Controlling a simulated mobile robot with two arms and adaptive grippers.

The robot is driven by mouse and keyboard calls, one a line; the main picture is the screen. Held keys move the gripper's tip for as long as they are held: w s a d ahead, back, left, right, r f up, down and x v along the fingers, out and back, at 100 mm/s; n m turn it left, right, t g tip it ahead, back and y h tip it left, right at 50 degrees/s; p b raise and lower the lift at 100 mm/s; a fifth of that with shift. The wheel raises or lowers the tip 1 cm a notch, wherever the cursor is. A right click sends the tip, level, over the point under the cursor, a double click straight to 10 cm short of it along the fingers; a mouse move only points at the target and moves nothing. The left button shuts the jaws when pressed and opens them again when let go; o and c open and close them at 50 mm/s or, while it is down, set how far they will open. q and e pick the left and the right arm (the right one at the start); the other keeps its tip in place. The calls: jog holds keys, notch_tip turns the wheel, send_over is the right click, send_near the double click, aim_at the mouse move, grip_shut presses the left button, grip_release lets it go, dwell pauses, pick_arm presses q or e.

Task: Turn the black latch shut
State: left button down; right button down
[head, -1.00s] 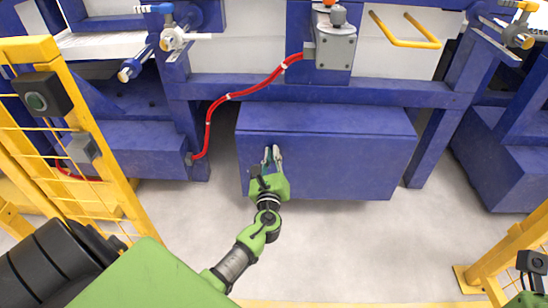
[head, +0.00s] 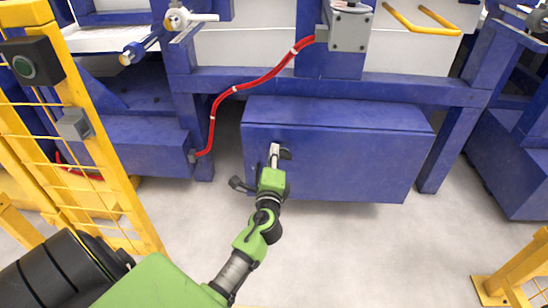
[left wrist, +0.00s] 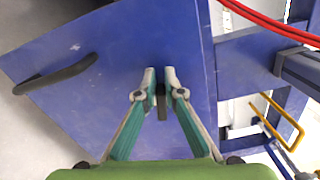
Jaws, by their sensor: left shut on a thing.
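The small black latch (head: 286,154) is on the front of the blue box, near its upper left. It sticks out to the right of my left fingertips. My left gripper (head: 274,150) is shut on it, seen edge-on in the head view. In the left wrist view the two fingertips (left wrist: 159,74) close around the dark latch (left wrist: 162,104), part of which shows between the fingers. The fingers hide the rest. My right gripper is in neither current view.
A curved black handle (left wrist: 55,76) is on the box front; the head view does not show it clearly. A red cable (head: 238,88) runs above left of the box. A yellow fence (head: 88,140) stands at left. Floor (head: 360,250) in front is clear.

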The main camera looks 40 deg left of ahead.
pick_arm(q)
jog(key=shift+w+d+f+n+b, duration=0.1)
jog(key=shift+d+f+n+b, duration=0.1)
jog(key=shift+f+n+b, duration=0.25)
jog(key=shift+w+d+f+n+b, duration=0.1)
jog(key=shift+d+n+b, duration=0.15)
jog(key=shift+n, duration=0.4)
jog(key=shift+r, duration=0.1)
jog(key=c, duration=2.1)
grip_release()
jog(key=shift+c, duration=0.2)
jog(key=shift+s, duration=0.2)
jog(key=v, duration=1.1)
jog(key=shift+s+d, duration=0.15)
jog(key=shift+s, duration=0.1)
